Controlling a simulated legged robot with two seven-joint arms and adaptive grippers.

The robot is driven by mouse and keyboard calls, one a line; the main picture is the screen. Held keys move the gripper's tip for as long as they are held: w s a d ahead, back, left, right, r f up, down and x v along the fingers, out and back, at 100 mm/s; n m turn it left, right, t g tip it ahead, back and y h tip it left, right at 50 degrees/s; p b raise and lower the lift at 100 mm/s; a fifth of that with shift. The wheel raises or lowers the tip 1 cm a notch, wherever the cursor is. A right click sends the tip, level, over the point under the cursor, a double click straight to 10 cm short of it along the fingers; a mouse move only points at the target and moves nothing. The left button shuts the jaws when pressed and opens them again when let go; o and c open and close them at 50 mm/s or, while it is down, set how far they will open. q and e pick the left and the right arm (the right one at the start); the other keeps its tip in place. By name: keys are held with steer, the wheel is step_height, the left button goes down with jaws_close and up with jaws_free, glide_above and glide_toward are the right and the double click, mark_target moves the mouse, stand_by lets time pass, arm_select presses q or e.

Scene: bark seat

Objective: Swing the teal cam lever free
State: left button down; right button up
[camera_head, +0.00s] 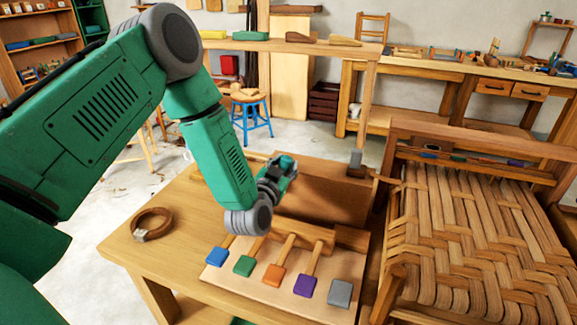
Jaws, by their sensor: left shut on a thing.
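My left gripper (284,171) reaches over the wooden bench, behind the row of colored paddles. It is shut on a small teal-green piece, which I take to be the teal cam lever (288,163). The fingers hide most of it, so its angle cannot be made out. In front of the gripper, a pale board (245,283) carries wooden handles with blue (217,257), green (243,266), orange (274,275), purple (305,286) and grey (340,293) ends. My right gripper is out of view.
A woven bark seat (460,240) stands close on the right. A coiled strap (152,223) lies at the bench's left. A grey-tipped upright (355,160) stands at the bench's far right corner. A blue stool (250,105) and workbenches are farther back.

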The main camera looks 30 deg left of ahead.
arm_select(q)
steer(key=a+n, duration=0.1)
steer(key=n, duration=0.1)
steer(key=a+n, duration=0.2)
steer(key=shift+s+r, duration=0.2)
steer(key=shift+s, duration=0.15)
steer(key=shift+s+a+f+n+b, duration=0.1)
steer(key=shift+a+n+b, duration=0.1)
steer(key=shift+a+n, duration=0.4)
steer(key=shift+s+a+f+n+b, duration=0.15)
steer(key=shift+a+n+b, duration=0.1)
steer(key=shift+n, duration=0.7)
steer(key=shift+s+a+f+n+b, duration=0.1)
steer(key=shift+a+n+b, duration=0.1)
steer(key=shift+a+n, duration=0.4)
steer(key=shift+d+n, duration=0.15)
steer(key=shift+n, duration=0.1)
steer(key=c, duration=1.5)
jaws_free()
steer(key=shift+s, duration=0.1)
